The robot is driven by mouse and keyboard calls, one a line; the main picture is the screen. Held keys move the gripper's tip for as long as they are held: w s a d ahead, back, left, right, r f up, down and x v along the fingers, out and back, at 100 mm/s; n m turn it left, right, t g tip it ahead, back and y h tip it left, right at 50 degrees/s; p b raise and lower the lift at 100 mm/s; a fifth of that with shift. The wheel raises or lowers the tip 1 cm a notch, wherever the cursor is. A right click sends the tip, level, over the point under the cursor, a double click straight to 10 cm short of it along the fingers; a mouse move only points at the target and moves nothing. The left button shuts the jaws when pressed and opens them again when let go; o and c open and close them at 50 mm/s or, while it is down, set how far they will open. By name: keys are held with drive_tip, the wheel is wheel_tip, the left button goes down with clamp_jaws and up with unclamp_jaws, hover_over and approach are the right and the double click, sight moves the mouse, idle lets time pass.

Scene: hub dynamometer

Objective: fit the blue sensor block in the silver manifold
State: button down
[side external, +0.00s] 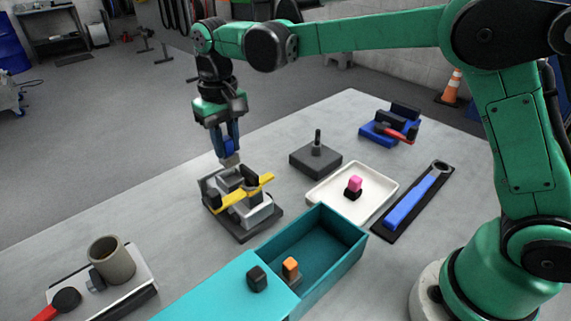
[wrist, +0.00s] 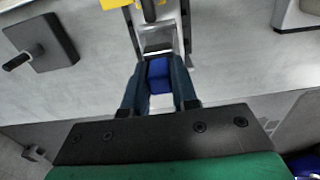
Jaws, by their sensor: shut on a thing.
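The blue sensor block (side external: 229,147) is held between the fingers of my gripper (side external: 228,154), which is shut on it; a pale grey end shows below the blue part. In the wrist view the block (wrist: 158,75) sits between the two fingers of my gripper (wrist: 157,88). The silver manifold (side external: 256,213) stands on a dark base, with a yellow bar (side external: 243,191) across it. My gripper is above the manifold's far left end. In the wrist view the silver manifold (wrist: 157,40) lies just beyond the block. Whether block and manifold touch is unclear.
A white tray (side external: 376,184) holds a pink-topped piece. A dark block with a post (side external: 315,160) stands behind. A grey cup (side external: 111,260) is at front left. The far left table is clear.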

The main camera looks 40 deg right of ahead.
sight(228, 154)
drive_tip(key=shift+f, duration=2.05)
drive_tip(key=shift+f, duration=0.1)
drive_tip(key=c, duration=0.7)
unclamp_jaws()
drive_tip(key=shift+f, duration=0.1)
